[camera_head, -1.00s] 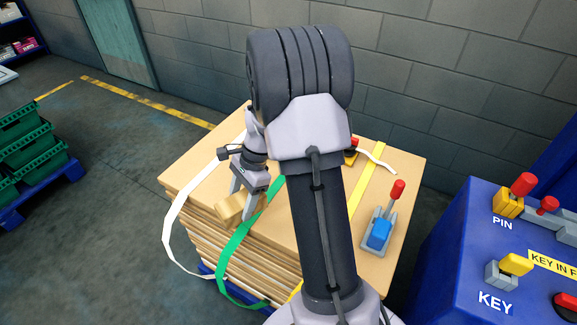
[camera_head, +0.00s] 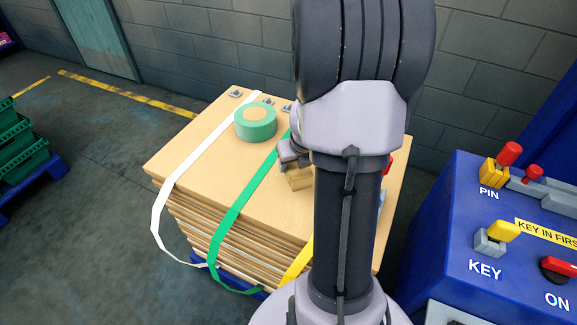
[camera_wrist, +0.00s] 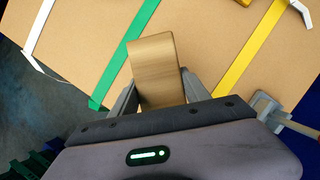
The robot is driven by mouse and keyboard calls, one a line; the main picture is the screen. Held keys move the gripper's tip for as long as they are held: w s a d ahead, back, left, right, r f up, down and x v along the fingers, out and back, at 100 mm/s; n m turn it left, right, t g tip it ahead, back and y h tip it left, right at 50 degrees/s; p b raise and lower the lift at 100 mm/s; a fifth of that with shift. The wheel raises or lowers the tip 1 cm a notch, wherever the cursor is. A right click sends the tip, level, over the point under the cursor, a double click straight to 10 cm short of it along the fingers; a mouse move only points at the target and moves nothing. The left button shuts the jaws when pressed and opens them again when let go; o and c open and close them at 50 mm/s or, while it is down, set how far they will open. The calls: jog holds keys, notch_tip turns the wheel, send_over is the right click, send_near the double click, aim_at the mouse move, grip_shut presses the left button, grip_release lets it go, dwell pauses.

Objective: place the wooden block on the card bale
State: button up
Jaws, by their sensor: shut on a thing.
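The wooden block (camera_head: 298,181) is a small tan piece, mostly hidden behind my arm in the head view. The wrist view shows the block (camera_wrist: 153,62) gripped between the two fingers of my gripper (camera_wrist: 160,92). My gripper (camera_head: 292,166) holds it over the top of the card bale (camera_head: 210,175), between the green strap (camera_head: 245,190) and the yellow strap (camera_wrist: 248,50). The bale is a stack of brown sheets. I cannot tell whether the block touches its top.
A green tape roll (camera_head: 257,124) lies on the bale, between the white strap (camera_head: 190,160) and the green strap. A blue console (camera_head: 470,230) with levers stands at the right. Bare card lies around the block. Green crates (camera_head: 22,155) stand far left.

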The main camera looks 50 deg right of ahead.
notch_tip(320, 180, down, 9)
jog(key=b, duration=0.6)
jog(key=shift+r, duration=0.35)
jog(key=shift+f, duration=0.15)
jog(key=o, duration=1.6)
jog(key=shift+c, duration=0.2)
